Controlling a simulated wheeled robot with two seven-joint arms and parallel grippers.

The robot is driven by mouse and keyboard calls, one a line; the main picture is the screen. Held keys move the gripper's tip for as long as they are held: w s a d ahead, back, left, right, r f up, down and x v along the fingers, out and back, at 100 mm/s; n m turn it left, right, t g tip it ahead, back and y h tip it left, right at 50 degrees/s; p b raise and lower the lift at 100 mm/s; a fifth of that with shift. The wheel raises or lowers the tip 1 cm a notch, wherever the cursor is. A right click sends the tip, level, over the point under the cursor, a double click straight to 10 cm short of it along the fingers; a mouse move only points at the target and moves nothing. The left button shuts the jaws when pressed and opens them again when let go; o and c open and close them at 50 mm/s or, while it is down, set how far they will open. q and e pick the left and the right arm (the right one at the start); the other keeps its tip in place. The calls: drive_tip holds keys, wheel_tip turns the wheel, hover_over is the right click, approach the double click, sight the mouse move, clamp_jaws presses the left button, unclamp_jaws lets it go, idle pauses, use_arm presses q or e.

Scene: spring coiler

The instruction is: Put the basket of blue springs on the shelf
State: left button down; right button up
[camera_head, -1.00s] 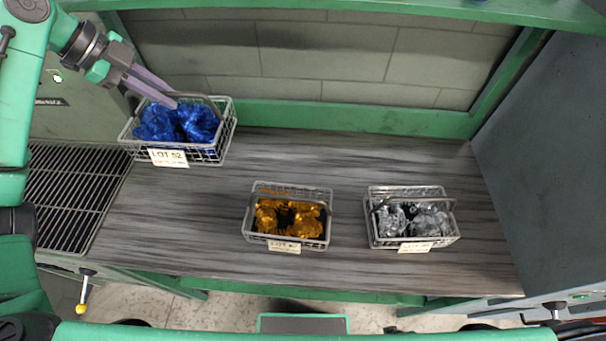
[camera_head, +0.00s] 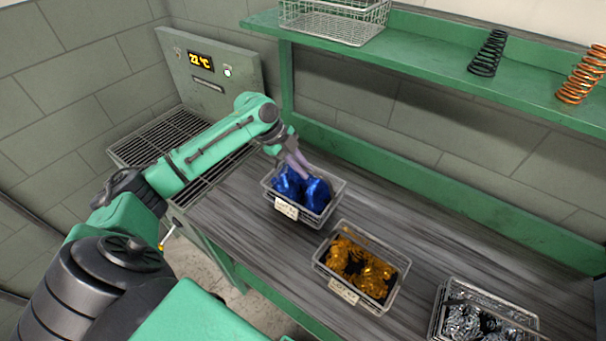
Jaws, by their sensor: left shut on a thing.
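The wire basket of blue springs (camera_head: 303,190) stands on the grey work surface, with a white label on its front. My left gripper (camera_head: 303,170) reaches in from the left and is shut at the back of this basket, by its handle. The exact grip is partly hidden by the fingers and the springs. The green shelf (camera_head: 430,68) runs along the wall above the bench. My right gripper is not in view.
A basket of orange springs (camera_head: 360,268) and a basket of silver springs (camera_head: 485,318) stand to the right. On the shelf are an empty wire basket (camera_head: 335,20), a black spring (camera_head: 487,54) and a copper spring (camera_head: 582,75). Between the basket and black spring the shelf is clear.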

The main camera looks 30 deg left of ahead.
sight(309, 184)
use_arm(q)
wheel_tip(309, 184, down, 4)
drive_tip(key=shift+r+p, duration=0.1)
drive_tip(key=shift+p, duration=0.25)
drive_tip(key=c, duration=0.9)
unclamp_jaws()
drive_tip(key=shift+s, duration=0.1)
drive_tip(key=shift+a, duration=0.1)
